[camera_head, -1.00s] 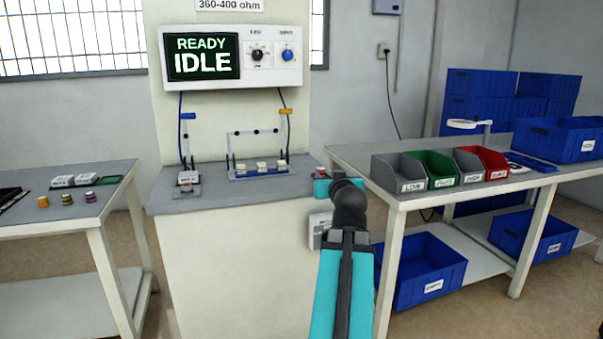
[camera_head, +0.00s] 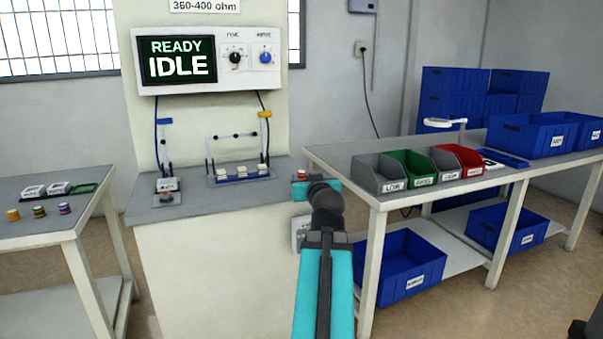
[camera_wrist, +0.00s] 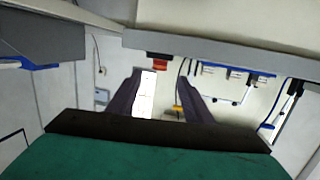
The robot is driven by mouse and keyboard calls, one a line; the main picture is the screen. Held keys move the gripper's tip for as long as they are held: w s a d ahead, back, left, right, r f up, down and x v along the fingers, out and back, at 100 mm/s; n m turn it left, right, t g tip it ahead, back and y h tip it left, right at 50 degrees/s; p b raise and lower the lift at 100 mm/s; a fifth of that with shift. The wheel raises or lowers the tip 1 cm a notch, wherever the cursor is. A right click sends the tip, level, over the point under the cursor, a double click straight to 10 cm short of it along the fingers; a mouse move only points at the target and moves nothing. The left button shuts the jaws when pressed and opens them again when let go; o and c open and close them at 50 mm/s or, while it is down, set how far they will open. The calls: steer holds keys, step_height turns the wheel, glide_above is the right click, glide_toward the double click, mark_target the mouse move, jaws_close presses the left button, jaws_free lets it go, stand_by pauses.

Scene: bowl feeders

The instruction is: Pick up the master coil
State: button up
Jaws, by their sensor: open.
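A small red-orange coil-like piece (camera_head: 302,174) stands at the right end of the grey-topped test bench (camera_head: 230,199), just beyond my wrist. A red piece (camera_wrist: 159,65) also shows at the bench edge in the wrist view, ahead of my fingertips. I cannot read a label marking it as the master coil. My gripper (camera_wrist: 162,76) is open, with two dark fingers apart and nothing held between them. In the head view my wrist hides the fingers. Three other small coils, orange (camera_head: 13,215), multicoloured (camera_head: 39,211) and striped (camera_head: 64,208), stand on the left table (camera_head: 40,235).
The bench carries a small fixture (camera_head: 167,186), a rack with white blocks (camera_head: 243,176) and a screen reading READY IDLE (camera_head: 178,59). The right table (camera_head: 335,160) holds grey, green and red bins (camera_head: 468,160). Blue crates (camera_head: 400,270) sit on its lower shelf.

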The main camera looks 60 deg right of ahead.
mark_target(303, 174)
steer(key=shift+w+d+r+p, duration=0.1)
steer(key=shift+w+d+p, duration=0.5)
steer(key=shift+p, duration=2.85)
steer(key=p, duration=0.5)
steer(key=shift+w+d+f, duration=0.1)
steer(key=shift+d+f, duration=0.1)
steer(key=shift+d, duration=0.05)
steer(key=shift+w+d+f, duration=0.2)
steer(key=shift+d, duration=0.05)
steer(key=shift+x, duration=2.55)
steer(key=shift+d, duration=0.1)
steer(key=shift+x, duration=2.5)
steer(key=shift+r, duration=0.15)
steer(key=c, duration=1.2)
steer(key=shift+o, duration=0.2)
